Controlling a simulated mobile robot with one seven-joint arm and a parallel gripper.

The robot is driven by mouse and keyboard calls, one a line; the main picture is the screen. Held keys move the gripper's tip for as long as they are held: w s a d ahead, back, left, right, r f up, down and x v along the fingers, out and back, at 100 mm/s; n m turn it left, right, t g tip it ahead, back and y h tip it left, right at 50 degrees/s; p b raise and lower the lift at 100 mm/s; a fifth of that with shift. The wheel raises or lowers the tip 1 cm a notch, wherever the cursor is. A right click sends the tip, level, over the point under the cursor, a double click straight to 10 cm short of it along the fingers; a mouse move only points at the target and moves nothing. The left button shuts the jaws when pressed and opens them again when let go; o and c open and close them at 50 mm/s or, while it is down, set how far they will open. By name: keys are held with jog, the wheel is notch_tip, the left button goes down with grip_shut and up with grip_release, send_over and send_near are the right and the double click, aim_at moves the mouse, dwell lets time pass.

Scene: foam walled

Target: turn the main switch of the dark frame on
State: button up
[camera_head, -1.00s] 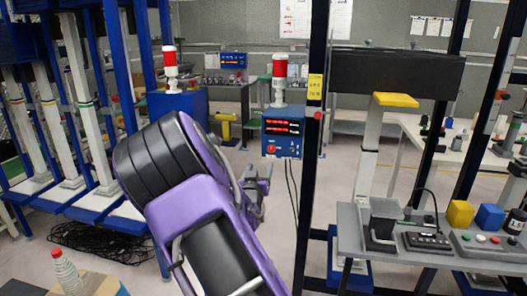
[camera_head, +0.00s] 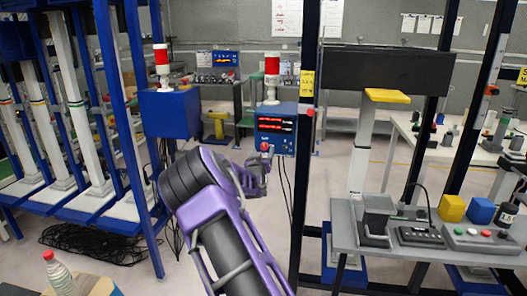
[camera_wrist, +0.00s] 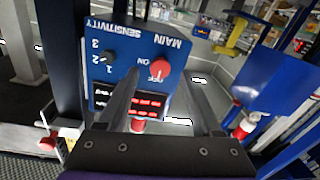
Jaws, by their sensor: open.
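The blue control box (camera_head: 275,124) hangs beside the dark frame's post (camera_head: 308,150), with red lit displays. In the wrist view the box (camera_wrist: 120,48) appears upside down. Its red main switch knob (camera_wrist: 160,66) has ON and OFF marks; I cannot clearly tell which one it points to. My gripper (camera_wrist: 158,78) is open, its two fingers reaching toward the box on either side of the knob. I cannot tell whether they touch it. In the head view my gripper (camera_head: 257,160) is just below the knob (camera_head: 265,147).
A black sensitivity knob (camera_wrist: 106,58) sits on the same panel. A red-and-white beacon (camera_head: 271,75) stands on top of the box. A grey bench (camera_head: 350,236) with devices is at the right. Blue frames with another blue box (camera_head: 172,114) stand at the left.

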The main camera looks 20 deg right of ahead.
aim_at(264, 146)
jog(key=shift+x, duration=1.35)
grip_shut()
